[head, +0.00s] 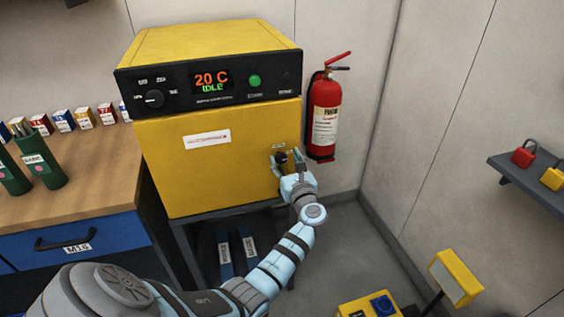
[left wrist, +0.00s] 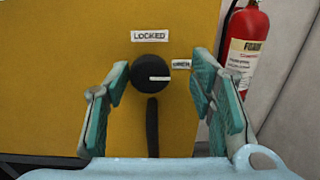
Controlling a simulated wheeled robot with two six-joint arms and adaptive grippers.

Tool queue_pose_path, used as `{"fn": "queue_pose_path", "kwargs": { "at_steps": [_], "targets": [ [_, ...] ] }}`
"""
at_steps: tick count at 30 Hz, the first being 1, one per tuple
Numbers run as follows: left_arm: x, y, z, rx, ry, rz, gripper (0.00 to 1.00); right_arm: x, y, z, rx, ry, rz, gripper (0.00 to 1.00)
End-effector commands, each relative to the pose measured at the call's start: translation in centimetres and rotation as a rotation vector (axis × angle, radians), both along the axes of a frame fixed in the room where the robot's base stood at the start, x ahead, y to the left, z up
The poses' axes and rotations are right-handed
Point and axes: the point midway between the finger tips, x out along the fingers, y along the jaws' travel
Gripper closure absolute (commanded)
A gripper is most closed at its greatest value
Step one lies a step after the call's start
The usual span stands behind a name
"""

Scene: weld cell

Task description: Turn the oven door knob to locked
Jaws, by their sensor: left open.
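The yellow oven (head: 220,150) stands against the back wall, its door closed. The black door knob (left wrist: 150,74) is on the door front, with a LOCKED label (left wrist: 150,34) above it and a second label, seemingly OPEN, (left wrist: 181,64) to its right. The knob's white pointer line points right, toward that second label. A black handle (left wrist: 152,125) hangs below the knob. My left gripper (left wrist: 160,85) is open, with one finger on each side of the knob; contact is not visible. In the head view the left gripper (head: 286,160) partly hides the knob. My right gripper is not in view.
A red fire extinguisher (head: 325,115) hangs on the wall just right of the oven. A wooden bench (head: 95,165) with boxes and green tubes stands at left. A shelf (head: 530,180) with padlocks is at right. A yellow box (head: 368,306) stands low in front.

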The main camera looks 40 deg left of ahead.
Motion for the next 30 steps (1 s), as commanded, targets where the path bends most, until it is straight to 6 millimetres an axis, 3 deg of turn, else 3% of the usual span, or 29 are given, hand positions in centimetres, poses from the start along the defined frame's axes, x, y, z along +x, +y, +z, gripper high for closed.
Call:
{"fn": "queue_pose_path", "kwargs": {
  "at_steps": [7,16,30],
  "targets": [
    [-0.56,0.89,0.07,-0.001,-0.001,0.014,0.52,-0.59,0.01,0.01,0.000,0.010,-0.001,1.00],
    [-0.61,0.92,0.06,0.000,0.000,0.015,0.97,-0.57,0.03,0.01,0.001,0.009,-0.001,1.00],
    [-0.54,0.79,-0.05,-0.060,-0.085,0.013,0.97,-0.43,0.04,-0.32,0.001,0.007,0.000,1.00]
  ]
}}
